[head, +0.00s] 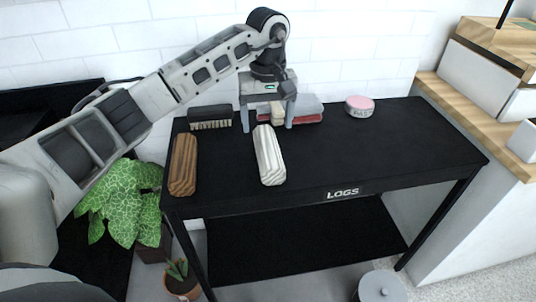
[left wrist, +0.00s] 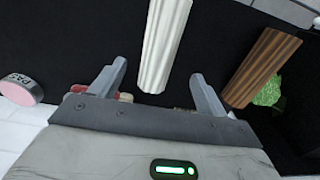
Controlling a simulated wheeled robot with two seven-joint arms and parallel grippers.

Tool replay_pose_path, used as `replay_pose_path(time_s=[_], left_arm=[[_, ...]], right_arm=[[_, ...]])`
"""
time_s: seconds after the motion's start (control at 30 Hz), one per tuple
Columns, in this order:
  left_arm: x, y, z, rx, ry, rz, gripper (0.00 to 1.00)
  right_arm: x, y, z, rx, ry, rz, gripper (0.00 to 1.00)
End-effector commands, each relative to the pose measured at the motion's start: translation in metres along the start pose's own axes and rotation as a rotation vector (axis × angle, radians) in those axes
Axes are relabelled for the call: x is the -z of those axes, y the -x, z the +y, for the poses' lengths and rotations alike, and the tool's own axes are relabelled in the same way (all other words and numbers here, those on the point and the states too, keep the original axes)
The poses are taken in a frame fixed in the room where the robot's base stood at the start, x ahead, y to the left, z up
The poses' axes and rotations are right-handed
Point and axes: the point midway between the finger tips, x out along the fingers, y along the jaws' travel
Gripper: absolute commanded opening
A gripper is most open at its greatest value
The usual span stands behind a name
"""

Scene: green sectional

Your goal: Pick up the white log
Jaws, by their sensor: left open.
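The white log (head: 269,156) lies on the black table (head: 350,150), a ridged whitish piece pointing from the back towards the front edge. My left gripper (head: 268,127) is open above the far end of the white log, with its fingers on either side of it in the head view. In the left wrist view, the white log (left wrist: 163,45) reaches in between the open fingertips of my left gripper (left wrist: 160,82); nothing is held. A brown log (head: 183,164) lies to the left, and it also shows in the left wrist view (left wrist: 262,66). My right gripper is not in view.
A black brush (head: 210,117) lies at the back left, and red and grey items (head: 308,109) lie behind the gripper. A round pink-topped tin (head: 359,106) stands further right. A leafy plant (head: 122,200) stands left of the table.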

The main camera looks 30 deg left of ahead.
Motion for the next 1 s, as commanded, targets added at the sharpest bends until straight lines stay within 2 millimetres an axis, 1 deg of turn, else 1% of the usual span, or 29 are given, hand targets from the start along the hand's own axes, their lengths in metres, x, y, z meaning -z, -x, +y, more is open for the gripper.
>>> replay_pose_path(time_s=[0.03, 0.1, 0.2, 0.37, 0.47, 0.6, 0.7, 0.8, 1.0], left_arm=[[-0.001, -0.013, 0.0, 0.0, 0.0, -0.004, 0.75], [-0.001, -0.025, 0.0, 0.0, 0.0, -0.003, 0.75], [-0.001, -0.037, 0.001, -0.002, 0.0, -0.003, 0.75], [-0.001, -0.046, 0.001, -0.003, 0.0, -0.002, 0.75], [-0.002, -0.058, 0.001, -0.003, 0.0, -0.004, 0.75], [-0.004, -0.08, 0.001, -0.003, 0.0, -0.005, 0.75], [-0.004, -0.091, 0.001, -0.004, 0.001, -0.003, 0.75], [-0.003, -0.095, 0.001, -0.004, 0.001, -0.001, 0.75], [-0.003, -0.095, 0.001, -0.004, 0.0, 0.0, 0.75]], right_arm=[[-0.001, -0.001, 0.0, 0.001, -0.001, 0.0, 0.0], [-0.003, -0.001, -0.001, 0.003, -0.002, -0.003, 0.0], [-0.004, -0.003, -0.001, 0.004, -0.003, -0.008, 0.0], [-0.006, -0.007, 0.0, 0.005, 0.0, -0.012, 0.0], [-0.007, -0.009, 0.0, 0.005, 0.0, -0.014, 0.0], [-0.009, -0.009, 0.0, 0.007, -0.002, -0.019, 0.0], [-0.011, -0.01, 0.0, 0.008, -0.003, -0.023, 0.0], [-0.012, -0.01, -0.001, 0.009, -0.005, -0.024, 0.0], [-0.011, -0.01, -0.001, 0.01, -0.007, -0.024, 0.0]])
